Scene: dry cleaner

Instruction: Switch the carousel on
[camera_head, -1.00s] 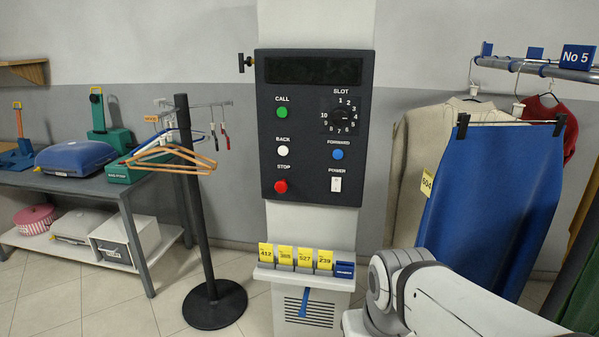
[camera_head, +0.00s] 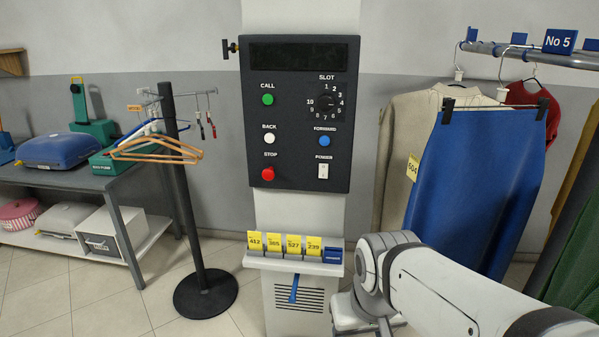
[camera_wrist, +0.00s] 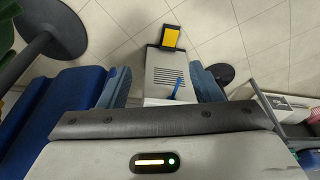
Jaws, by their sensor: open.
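The carousel's control panel (camera_head: 297,140) is mounted upright on a pale column in the head view. Its white POWER switch (camera_head: 323,171) is at the lower right. The display (camera_head: 300,53) across the top is dark. A green CALL button (camera_head: 268,100), white BACK button (camera_head: 270,138), blue FORWARD button (camera_head: 324,141), red STOP button (camera_head: 267,174) and SLOT dial (camera_head: 328,102) share the panel. My gripper (camera_wrist: 161,80) is open and empty in the wrist view, with its fingers apart above the floor. The head view shows my arm, but not the fingertips, below and right of the panel.
A black post (camera_head: 183,190) with hangers stands left. A blue skirt (camera_head: 474,190) hangs from the rail (camera_head: 510,50) at right. A work table (camera_head: 60,179) is far left.

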